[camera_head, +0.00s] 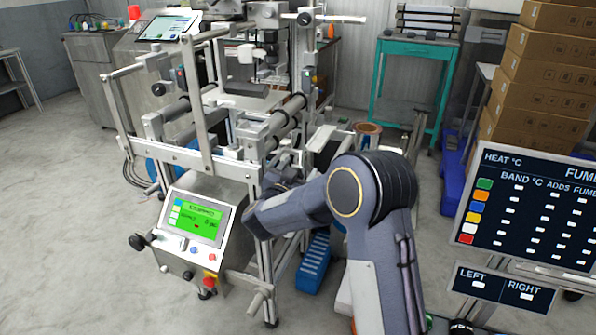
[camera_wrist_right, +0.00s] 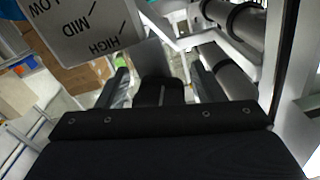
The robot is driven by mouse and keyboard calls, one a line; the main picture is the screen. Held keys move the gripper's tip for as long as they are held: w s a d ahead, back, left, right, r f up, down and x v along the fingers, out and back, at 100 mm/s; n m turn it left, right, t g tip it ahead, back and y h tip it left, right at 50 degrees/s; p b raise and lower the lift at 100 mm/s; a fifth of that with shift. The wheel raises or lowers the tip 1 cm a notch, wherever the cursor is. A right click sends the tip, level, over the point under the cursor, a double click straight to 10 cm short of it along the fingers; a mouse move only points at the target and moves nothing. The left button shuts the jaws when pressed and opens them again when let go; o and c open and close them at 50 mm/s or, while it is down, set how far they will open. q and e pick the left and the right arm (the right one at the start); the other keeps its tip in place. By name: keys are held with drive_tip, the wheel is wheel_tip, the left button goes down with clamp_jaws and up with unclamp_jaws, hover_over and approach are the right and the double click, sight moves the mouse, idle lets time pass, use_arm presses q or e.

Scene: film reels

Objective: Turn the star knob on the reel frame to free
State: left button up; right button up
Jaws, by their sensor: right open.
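The reel frame (camera_head: 205,130) is a silver metal stand with rollers, left of centre in the head view. Dark round knobs show on it, one on the top bar (camera_head: 304,19) and one on the left side (camera_head: 157,89). I cannot tell which is the star knob or how it is set. My right gripper (camera_wrist_right: 160,84) is open beside the frame; in the head view my arm mostly hides it. In the right wrist view a dark block (camera_wrist_right: 158,92) shows between the fingers, apart from them; I cannot tell what it is. My left gripper is out of view.
In the right wrist view a plate (camera_wrist_right: 85,28) reads LOW, MID, HIGH close to the fingers. A control box with a green screen (camera_head: 200,222) juts from the frame's front. Stacked cartons (camera_head: 545,75) are at right. Floor at left is free.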

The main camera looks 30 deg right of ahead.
drive_tip(key=c, duration=1)
drive_tip(key=n+p, duration=0.1)
drive_tip(key=p, duration=0.1)
drive_tip(key=n+p, duration=0.2)
drive_tip(key=p, duration=0.1)
drive_tip(key=n+p, duration=0.1)
drive_tip(key=p, duration=0.1)
drive_tip(key=shift+r+n+p, duration=0.25)
drive_tip(key=shift+n+p, duration=0.1)
drive_tip(key=shift+n, duration=0.05)
drive_tip(key=shift+f+n, duration=0.3)
drive_tip(key=shift+n, duration=0.1)
drive_tip(key=o, duration=1)
drive_tip(key=shift+a, duration=0.1)
